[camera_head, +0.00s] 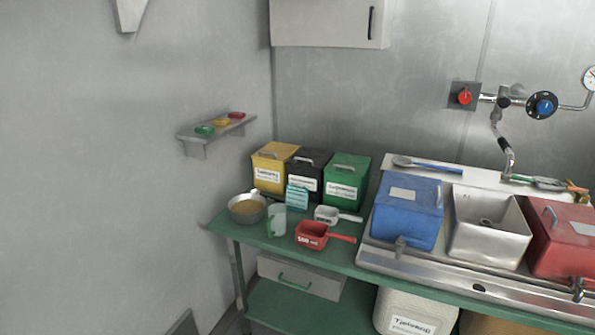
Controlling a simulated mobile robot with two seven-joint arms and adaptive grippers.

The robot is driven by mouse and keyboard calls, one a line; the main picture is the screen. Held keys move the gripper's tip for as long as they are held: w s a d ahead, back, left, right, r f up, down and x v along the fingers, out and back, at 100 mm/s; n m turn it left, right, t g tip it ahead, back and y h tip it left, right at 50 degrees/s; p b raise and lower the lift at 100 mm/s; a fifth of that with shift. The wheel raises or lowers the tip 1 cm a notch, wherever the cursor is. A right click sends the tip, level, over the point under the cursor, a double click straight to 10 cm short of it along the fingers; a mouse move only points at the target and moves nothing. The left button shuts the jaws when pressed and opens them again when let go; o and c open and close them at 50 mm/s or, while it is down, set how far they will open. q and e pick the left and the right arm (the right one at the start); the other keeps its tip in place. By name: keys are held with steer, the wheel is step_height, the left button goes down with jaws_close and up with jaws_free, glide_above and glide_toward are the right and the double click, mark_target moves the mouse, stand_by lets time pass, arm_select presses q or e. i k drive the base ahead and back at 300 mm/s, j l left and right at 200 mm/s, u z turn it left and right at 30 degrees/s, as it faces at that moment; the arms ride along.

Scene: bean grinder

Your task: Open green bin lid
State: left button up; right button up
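The green bin (352,199) stands on the green table (230,229) against the back wall, at the right end of a row of three bins. Its green lid (357,162) lies shut on top and has a small handle (345,168). A white label (341,190) is on its front. The black bin (318,158) is close beside it on the left, and the yellow bin (270,161) is beyond that. Neither of my grippers is in view.
In front of the bins stand a metal bowl (247,207), a clear jug (276,220), a teal box (297,197), a white scoop (327,214) and a red scoop (312,234). A blue bin (408,212) is to the right on the metal sink unit.

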mark_target(341, 162)
steer(key=i+j+z, duration=0.2)
steer(key=i+j, duration=0.15)
steer(key=j, duration=0.3)
steer(key=i+j+z, duration=0.1)
steer(key=j, duration=0.25)
steer(key=i+j+z, duration=0.1)
steer(key=j, duration=0.25)
steer(key=i+j+z, duration=0.25)
steer(key=j, duration=0.5)
steer(key=i+j+z, duration=0.1)
steer(key=j, duration=0.3)
steer(key=i, duration=0.1)
